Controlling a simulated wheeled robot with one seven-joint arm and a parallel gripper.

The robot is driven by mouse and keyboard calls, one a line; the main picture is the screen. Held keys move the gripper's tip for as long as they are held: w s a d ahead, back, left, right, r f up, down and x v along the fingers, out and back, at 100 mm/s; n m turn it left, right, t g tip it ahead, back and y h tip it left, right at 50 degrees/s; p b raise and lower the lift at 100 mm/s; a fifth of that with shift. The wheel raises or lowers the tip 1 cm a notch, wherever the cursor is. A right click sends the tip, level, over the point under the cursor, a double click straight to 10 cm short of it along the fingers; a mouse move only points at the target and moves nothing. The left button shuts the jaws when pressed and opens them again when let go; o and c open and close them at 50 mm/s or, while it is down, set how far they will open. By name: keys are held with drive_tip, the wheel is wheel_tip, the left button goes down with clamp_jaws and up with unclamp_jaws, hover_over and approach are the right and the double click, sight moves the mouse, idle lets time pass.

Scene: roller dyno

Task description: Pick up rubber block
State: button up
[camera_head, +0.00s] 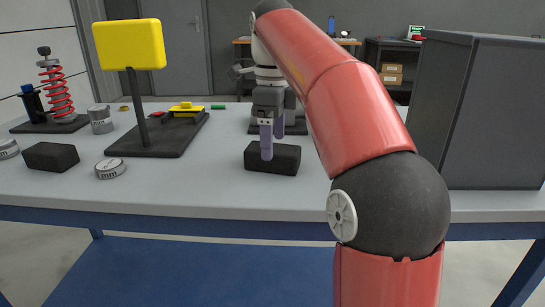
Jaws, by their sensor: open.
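One black rubber block (283,160) lies on the grey table in the middle, near its front edge. My gripper (272,143) points down at this block, with its pale purple fingers apart. The nearer finger overlaps the block's near left part in the picture, and the other finger shows behind the block. I cannot tell whether either finger touches it. A second black block (51,157) lies at the left of the table, away from my gripper.
A yellow panel on a black stand (131,46) rises left of my gripper. A large dark cabinet (478,110) stands at right. The table's front strip is clear.

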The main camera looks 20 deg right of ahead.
wheel_tip(320, 180, down, 4)
drive_tip(key=shift+w+f+b, duration=0.1)
drive_tip(key=shift+b, duration=0.5)
drive_tip(key=c, duration=1.3)
